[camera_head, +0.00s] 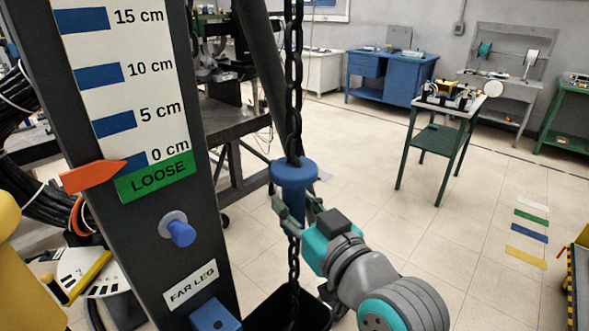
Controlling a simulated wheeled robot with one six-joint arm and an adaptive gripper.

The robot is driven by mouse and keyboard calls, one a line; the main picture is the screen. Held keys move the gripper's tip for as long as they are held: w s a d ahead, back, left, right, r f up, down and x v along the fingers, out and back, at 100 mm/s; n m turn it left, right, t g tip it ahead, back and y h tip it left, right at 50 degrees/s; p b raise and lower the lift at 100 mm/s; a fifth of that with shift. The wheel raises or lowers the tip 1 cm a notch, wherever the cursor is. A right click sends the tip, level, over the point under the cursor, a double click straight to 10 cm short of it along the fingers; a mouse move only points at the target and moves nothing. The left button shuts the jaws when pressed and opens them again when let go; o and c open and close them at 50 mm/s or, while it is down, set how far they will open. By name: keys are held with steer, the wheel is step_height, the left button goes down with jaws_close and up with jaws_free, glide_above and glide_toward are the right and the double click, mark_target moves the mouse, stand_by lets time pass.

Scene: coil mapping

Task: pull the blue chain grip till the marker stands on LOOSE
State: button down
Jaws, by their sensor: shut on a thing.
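The blue chain grip (294,178) has a wide round top and a narrower stem, and hangs upright on a dark chain (294,85). My gripper (299,212), teal and grey, reaches in from the lower right and is shut on the grip's stem, below the wide top. The orange marker (95,177) points right at the scale on a dark post. Its tip lies at the lowest blue bar, by 0 cm, just above the green LOOSE band (157,177). The fingers hide part of the stem.
A dark bin (275,310) stands under the chain. A green table (440,138) stands farther right on open floor. A yellow object (25,275) is at the left edge.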

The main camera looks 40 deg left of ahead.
step_height(320, 180, down, 9)
steer(key=shift+f, duration=0.2)
stand_by(0.3)
steer(key=c, duration=0.7)
jaws_free()
steer(key=shift+r, duration=0.1)
steer(key=v, duration=1.2)
